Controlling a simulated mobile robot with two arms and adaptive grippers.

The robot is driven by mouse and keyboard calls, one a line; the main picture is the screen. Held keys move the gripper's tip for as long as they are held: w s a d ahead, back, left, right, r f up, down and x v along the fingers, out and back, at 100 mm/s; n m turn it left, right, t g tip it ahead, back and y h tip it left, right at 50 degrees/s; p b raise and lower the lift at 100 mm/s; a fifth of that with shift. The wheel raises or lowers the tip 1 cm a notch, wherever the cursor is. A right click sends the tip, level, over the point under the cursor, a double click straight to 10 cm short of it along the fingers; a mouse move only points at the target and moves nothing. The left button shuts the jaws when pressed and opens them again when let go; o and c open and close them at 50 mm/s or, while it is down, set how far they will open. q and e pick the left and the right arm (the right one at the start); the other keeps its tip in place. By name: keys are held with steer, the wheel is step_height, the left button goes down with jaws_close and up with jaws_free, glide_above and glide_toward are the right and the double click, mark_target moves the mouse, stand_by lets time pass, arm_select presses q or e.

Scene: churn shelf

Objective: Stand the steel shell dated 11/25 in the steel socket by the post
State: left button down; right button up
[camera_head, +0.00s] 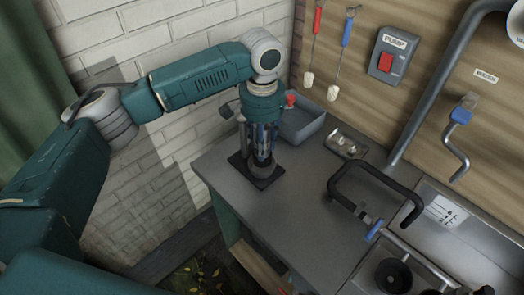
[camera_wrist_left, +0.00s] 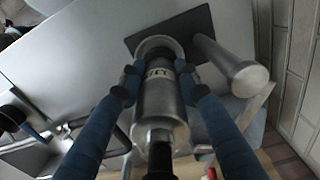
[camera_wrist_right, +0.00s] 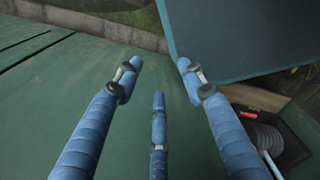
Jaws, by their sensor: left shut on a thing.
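My left gripper (camera_head: 263,146) points down over the dark base plate (camera_head: 248,178) on the grey counter. In the left wrist view its blue fingers are closed on a steel shell (camera_wrist_left: 160,108), one on each side. The shell is roughly upright, and part of its dark label marking shows, but I cannot read the date. Its far end lines up with the round steel socket (camera_wrist_left: 153,43) on the plate; I cannot tell how deep it sits. The steel post (camera_wrist_left: 228,65) stands right beside it. My right gripper (camera_wrist_right: 160,75) is open, with nothing between its fingers.
A grey bin (camera_head: 303,127) stands behind the plate, with a small metal tray (camera_head: 346,143) to its right. A black-handled frame (camera_head: 365,185) lies on the counter. The right wrist view shows a dark green panel (camera_wrist_right: 250,35) near the right fingers.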

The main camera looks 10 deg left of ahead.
mark_target(267, 127)
arm_select(q)
step_height(267, 127, down, 3)
steer(key=shift+r, duration=0.2)
steer(key=shift+f, duration=0.5)
steer(key=c, duration=1.3)
jaws_free()
steer(key=shift+f, duration=0.1)
steer(key=shift+o, duration=0.2)
arm_select(e)
steer(key=shift+w+a+r, duration=0.3)
steer(key=shift+w+r, duration=0.05)
steer(key=shift+w, duration=0.2)
arm_select(q)
steer(key=shift+r, duration=0.2)
step_height(267, 127, up, 12)
steer(key=shift+f+b, duration=0.1)
steer(key=shift+b, duration=0.9)
arm_select(e)
steer(key=shift+s+d+f, duration=0.1)
steer(key=shift+f, duration=0.5)
steer(key=shift+s+d+f, duration=0.1)
steer(key=shift+f, duration=0.5)
